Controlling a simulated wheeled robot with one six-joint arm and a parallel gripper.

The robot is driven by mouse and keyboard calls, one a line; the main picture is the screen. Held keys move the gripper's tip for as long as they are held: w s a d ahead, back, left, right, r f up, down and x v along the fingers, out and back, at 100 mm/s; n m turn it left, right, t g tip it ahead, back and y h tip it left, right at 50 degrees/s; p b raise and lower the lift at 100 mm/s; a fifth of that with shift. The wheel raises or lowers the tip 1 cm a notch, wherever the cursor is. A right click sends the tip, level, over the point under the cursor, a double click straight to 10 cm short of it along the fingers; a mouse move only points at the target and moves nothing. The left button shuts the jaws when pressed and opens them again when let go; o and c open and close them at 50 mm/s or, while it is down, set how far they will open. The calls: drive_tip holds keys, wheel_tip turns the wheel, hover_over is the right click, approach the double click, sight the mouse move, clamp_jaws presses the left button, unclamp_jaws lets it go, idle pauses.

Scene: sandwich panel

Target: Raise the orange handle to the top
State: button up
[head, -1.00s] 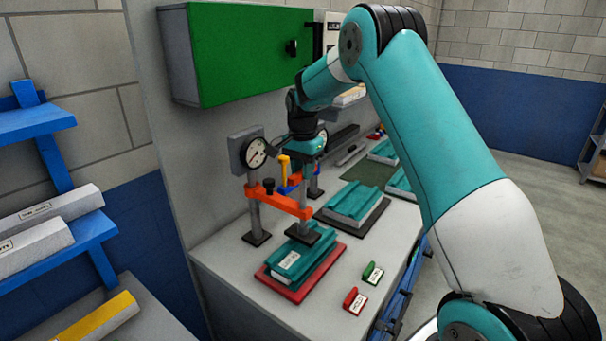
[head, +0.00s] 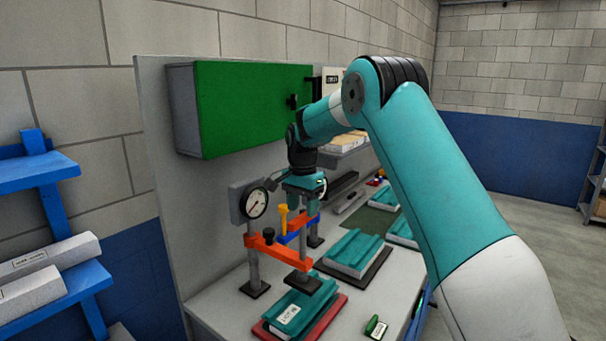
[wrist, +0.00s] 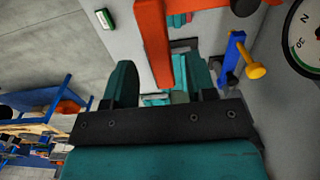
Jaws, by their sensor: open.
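The handle is a small yellow-orange lever (head: 283,217) standing up from a blue bracket (head: 300,231) at the press. In the wrist view the same lever (wrist: 255,71) lies at the right, outside my fingers. A red-orange press arm (head: 272,245) runs between two posts below it. In the wrist view this arm (wrist: 153,42) reaches toward the space between my fingers. My gripper (head: 304,202) is just above and right of the lever in the head view, fingers down. In the wrist view my gripper (wrist: 161,83) is open, with nothing held.
A round gauge (head: 256,203) stands left of the lever; it also shows in the wrist view (wrist: 304,45). A green cabinet (head: 255,105) hangs on the panel behind. Teal panels lie on the bench, one on a red plate (head: 334,317) under the press. A green button block (head: 376,327) is at the front.

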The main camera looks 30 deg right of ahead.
wheel_tip(320, 180, up, 15)
drive_tip(key=b, duration=0.2)
drive_tip(key=shift+r, duration=0.2)
